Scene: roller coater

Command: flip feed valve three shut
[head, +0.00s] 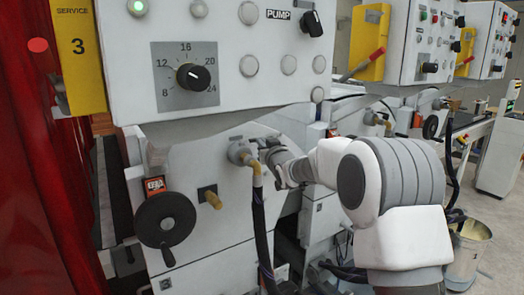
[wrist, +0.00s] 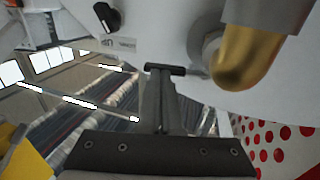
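The feed valve (head: 240,153) is a grey round fitting with a brass elbow (head: 256,172) on the white machine, and a dark hose hangs below it. In the wrist view the brass elbow (wrist: 245,60) is large at the upper right. A short thin grey piece sticks out left from the fitting (wrist: 205,45), close to my fingertips. My gripper (head: 262,146) is just right of the valve in the head view. In the wrist view my gripper (wrist: 164,72) has its fingers together.
The panel above has a dial (head: 193,76) and a PUMP knob (head: 312,22). A black handwheel (head: 165,220) and a brass stub (head: 211,198) are lower left. A bucket (head: 468,250) stands on the floor at right.

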